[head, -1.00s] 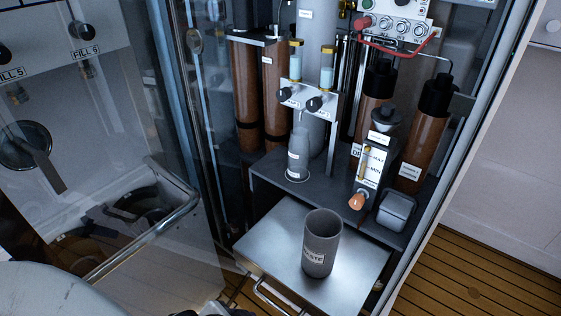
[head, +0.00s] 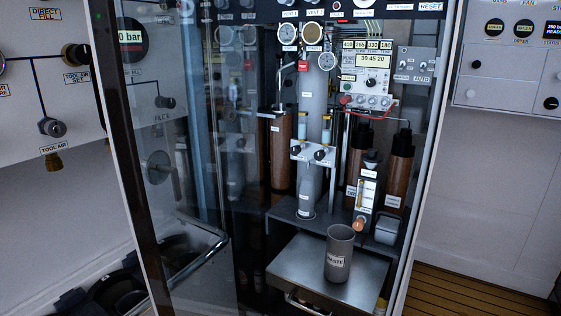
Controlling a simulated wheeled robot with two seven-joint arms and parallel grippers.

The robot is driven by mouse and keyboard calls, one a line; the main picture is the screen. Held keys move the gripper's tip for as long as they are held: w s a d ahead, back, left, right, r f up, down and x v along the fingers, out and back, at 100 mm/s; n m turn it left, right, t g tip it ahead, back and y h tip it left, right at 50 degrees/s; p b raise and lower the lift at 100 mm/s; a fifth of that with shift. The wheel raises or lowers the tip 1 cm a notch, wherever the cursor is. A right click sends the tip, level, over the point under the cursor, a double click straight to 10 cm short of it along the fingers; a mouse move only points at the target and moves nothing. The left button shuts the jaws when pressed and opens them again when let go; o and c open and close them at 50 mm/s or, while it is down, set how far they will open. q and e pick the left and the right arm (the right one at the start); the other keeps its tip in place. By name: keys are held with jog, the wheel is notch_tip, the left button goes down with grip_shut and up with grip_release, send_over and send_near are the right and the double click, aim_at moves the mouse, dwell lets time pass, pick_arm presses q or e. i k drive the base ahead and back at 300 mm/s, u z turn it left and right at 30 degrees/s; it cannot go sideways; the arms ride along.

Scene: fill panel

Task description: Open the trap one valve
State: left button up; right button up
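Two small black knobs sit on a white valve block in the middle of the cabinet, a left knob (head: 296,149) and a right knob (head: 319,155). Their labels are too small to read, so I cannot tell which is the trap one valve or how it is set. Two clear tubes with pale blue contents stand above the block, a left one (head: 303,127) and a right one (head: 326,132). A grey cylinder (head: 306,190) stands below it. Neither of my grippers is in view.
A glass door (head: 170,190) with a bent metal handle (head: 205,255) stands on the left. A grey waste cup (head: 339,255) stands on a metal tray (head: 295,265) in front of the column. Brown cylinders (head: 400,175), gauges (head: 312,32) and a display unit (head: 370,62) surround the valve block.

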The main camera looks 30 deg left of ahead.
aim_at(295, 150)
jog(key=z, duration=1.15)
jog(key=i, duration=0.9)
jog(key=u, duration=2.65)
